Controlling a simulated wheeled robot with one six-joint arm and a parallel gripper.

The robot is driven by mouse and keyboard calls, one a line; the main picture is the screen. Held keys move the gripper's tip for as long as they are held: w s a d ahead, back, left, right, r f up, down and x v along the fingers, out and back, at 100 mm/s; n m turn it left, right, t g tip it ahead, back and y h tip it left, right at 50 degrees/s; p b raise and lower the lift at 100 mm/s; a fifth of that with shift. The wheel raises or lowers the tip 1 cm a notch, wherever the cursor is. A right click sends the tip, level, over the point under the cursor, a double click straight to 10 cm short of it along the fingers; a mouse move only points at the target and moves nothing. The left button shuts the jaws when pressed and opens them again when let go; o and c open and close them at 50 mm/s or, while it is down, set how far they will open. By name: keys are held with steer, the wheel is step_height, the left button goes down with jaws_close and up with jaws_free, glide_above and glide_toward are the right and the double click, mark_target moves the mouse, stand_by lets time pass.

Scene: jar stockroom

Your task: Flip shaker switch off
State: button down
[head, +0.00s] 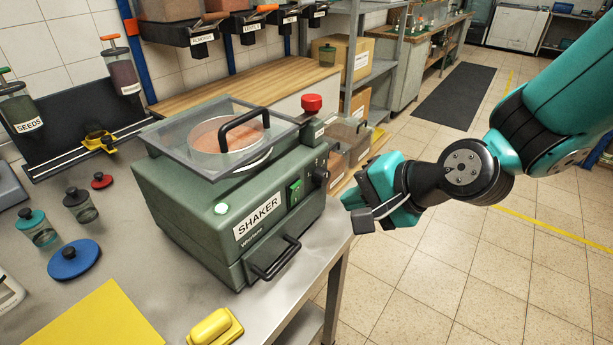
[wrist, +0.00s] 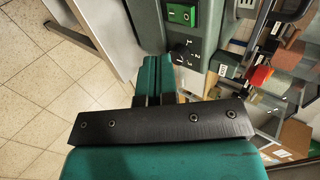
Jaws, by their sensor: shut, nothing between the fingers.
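The green shaker (head: 215,190) stands on the grey bench, with a clear lid and a black handle on top. Its green rocker switch (head: 296,192) is on the right-hand face, above the bench edge. In the wrist view the switch (wrist: 182,13) is near the top, with a black knob (wrist: 184,54) below it. My gripper (head: 350,211) is to the right of the shaker, apart from the switch. In the wrist view my gripper (wrist: 153,78) is shut and empty, its fingers pointing towards the knob area below the switch.
A red mushroom button (head: 312,103) stands at the shaker's back right corner. A black drawer handle (head: 275,259) juts from its lower front. A yellow block (head: 214,327) lies at the bench's front edge. Open tiled floor (head: 430,270) is to the right.

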mark_target(295, 193)
steer(key=w+a+f, duration=0.1)
steer(key=a, duration=0.1)
steer(key=w+a+f+p, duration=0.1)
steer(key=w+a, duration=0.1)
steer(key=w+a+f, duration=0.1)
steer(key=w+a, duration=0.1)
steer(key=shift+a+f+p, duration=0.2)
steer(key=shift+f+p, duration=0.15)
steer(key=shift+f, duration=0.05)
steer(key=shift+w+a, duration=0.45)
steer(key=shift+a, duration=0.1)
steer(key=shift+w+a+r+p, duration=0.15)
steer(key=shift+r+p, duration=0.25)
steer(key=shift+p, duration=0.85)
steer(key=shift+a+f, duration=0.1)
steer(key=shift+f, duration=0.2)
